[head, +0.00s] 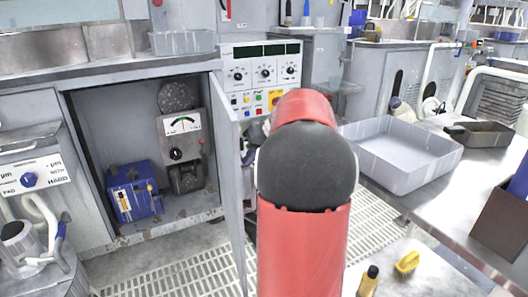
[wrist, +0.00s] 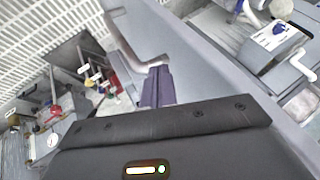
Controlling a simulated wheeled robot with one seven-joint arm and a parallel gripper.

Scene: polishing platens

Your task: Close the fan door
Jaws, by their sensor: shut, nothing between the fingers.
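The door (head: 232,180) is a tall, thin grey panel in the head view. It is hinged at the right side of an open cabinet (head: 90,150) and stands swung outward, seen nearly edge-on. In the wrist view the door (wrist: 190,55) runs diagonally as a pale grey panel, with a curved handle (wrist: 122,40) on it. My gripper (wrist: 157,82) is shut and empty, its dark purple fingers close beside the handle's lower end. I cannot tell whether they touch it. In the head view my red and black arm hides the gripper and part of the door.
Inside the cabinet are a blue box (head: 133,192) and a grey gauge unit (head: 182,135). A control panel (head: 264,75) stands behind the door. Grated floor shows left of the door.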

